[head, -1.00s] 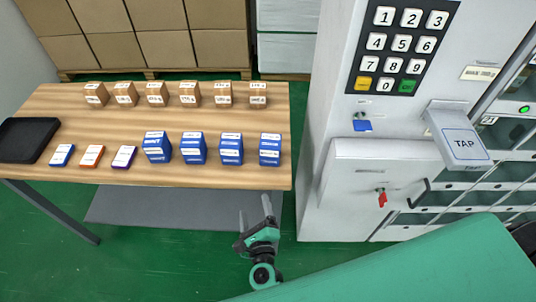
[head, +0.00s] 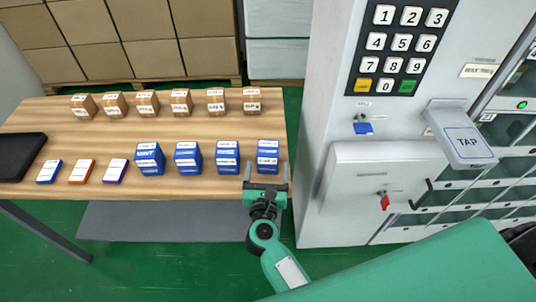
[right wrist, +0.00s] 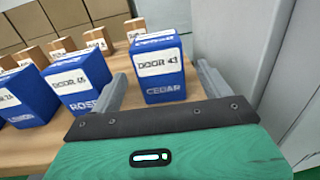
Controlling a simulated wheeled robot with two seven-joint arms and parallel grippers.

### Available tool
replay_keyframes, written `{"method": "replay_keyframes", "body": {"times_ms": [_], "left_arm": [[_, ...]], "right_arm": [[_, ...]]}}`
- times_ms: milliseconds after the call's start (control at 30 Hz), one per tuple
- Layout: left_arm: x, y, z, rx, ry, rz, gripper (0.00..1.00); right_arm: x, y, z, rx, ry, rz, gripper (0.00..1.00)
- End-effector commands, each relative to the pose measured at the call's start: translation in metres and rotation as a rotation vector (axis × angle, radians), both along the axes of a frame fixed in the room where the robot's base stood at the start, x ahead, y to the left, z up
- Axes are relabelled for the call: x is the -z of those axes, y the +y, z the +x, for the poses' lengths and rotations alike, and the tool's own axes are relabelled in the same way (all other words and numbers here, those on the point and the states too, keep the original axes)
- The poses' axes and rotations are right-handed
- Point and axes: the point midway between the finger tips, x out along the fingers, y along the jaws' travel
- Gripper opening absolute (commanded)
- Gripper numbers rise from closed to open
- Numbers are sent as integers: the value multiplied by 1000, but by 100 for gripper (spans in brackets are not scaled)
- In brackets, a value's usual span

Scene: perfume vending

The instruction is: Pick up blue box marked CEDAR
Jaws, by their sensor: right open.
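The blue box marked CEDAR (right wrist: 160,70) stands upright on the wooden table in the right wrist view, with a white "DOOR 43" label on it. In the head view it is the rightmost blue box (head: 268,154), near the table's right end. My right gripper (head: 267,174) is open in front of it, fingers pointing at it. In the right wrist view the fingers (right wrist: 165,88) lie to either side of the box's front, with gaps on both sides and no visible contact. My left gripper is not in view.
A blue box marked ROSE (right wrist: 80,82) stands close to the left. More blue boxes, several small brown boxes (head: 181,102), flat cards (head: 82,171) and a black tray (head: 20,158) share the table (head: 60,117). The white vending machine (head: 318,215) stands just right.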

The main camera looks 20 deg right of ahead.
Motion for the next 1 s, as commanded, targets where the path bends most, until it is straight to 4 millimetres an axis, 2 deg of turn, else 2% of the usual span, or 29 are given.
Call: {"method": "replay_keyframes", "body": {"times_ms": [200,300,500,767,1000], "left_arm": [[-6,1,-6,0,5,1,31],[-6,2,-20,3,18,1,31],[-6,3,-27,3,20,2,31],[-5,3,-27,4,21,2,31],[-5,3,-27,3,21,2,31]], "right_arm": [[-6,-6,16,0,-1,-4,80],[-9,-11,30,0,0,-4,80],[-5,-18,49,-1,1,-2,80],[-4,-19,51,-1,2,-2,80],[-4,-19,50,0,2,-2,35]]}}
